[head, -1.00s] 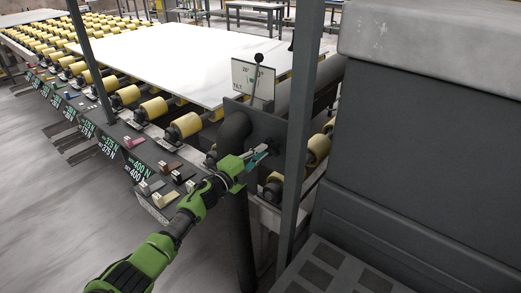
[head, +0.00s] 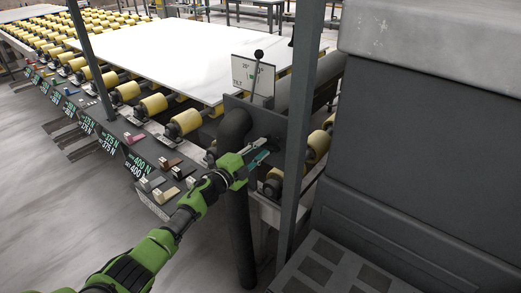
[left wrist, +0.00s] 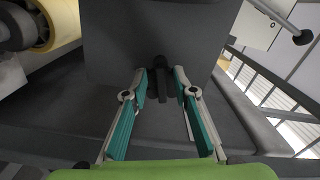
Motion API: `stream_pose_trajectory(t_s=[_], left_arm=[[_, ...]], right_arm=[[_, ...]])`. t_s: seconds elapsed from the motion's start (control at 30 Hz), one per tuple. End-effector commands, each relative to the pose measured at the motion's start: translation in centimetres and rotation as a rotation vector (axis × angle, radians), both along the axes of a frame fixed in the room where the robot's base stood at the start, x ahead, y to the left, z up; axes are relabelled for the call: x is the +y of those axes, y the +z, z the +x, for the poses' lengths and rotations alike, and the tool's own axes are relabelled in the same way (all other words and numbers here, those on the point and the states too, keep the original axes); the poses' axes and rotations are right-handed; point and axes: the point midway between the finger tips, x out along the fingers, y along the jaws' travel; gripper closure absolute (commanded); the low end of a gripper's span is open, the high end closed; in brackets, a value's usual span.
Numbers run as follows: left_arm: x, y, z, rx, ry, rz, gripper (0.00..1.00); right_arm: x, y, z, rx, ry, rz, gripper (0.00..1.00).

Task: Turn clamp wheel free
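My left gripper (head: 257,157) reaches from the left to the dark upright plate (head: 265,120) beside the roller table. Its teal fingers also show in the left wrist view (left wrist: 162,80), open, with a clear gap between the tips. A small dark fitting (left wrist: 160,84) sits on the plate's face and shows between and just beyond the fingertips. I cannot tell whether the fingers touch it. No full wheel rim can be made out, so I cannot say for sure that this fitting is the clamp wheel. My right gripper is not in view.
A lever with a black knob (head: 258,54) rises before a tilt scale sign (head: 243,74). A white slab (head: 190,50) lies on yellow rollers. A thick black pipe (head: 235,150) and a grey post (head: 298,130) flank the plate. A large grey machine (head: 420,150) stands right.

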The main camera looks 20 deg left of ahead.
Motion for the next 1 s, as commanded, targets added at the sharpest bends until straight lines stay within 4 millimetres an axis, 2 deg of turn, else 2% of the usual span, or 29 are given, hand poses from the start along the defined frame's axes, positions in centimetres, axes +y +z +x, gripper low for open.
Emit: stream_pose_trajectory(t_s=[0.3,0.47,0.57,1.0], left_arm=[[0.0,0.1,0.0,-0.001,0.0,0.001,0.74],[0.5,0.0,-0.9,-0.001,0.001,0.003,0.74],[0.8,-0.1,-2.1,0.0,0.0,0.003,0.74],[3.5,-0.1,-9.6,0.001,-0.001,0.002,0.74]], right_arm=[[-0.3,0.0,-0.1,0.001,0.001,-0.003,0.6],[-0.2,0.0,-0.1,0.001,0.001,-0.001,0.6],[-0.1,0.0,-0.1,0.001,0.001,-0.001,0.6],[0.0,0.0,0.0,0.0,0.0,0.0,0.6]])
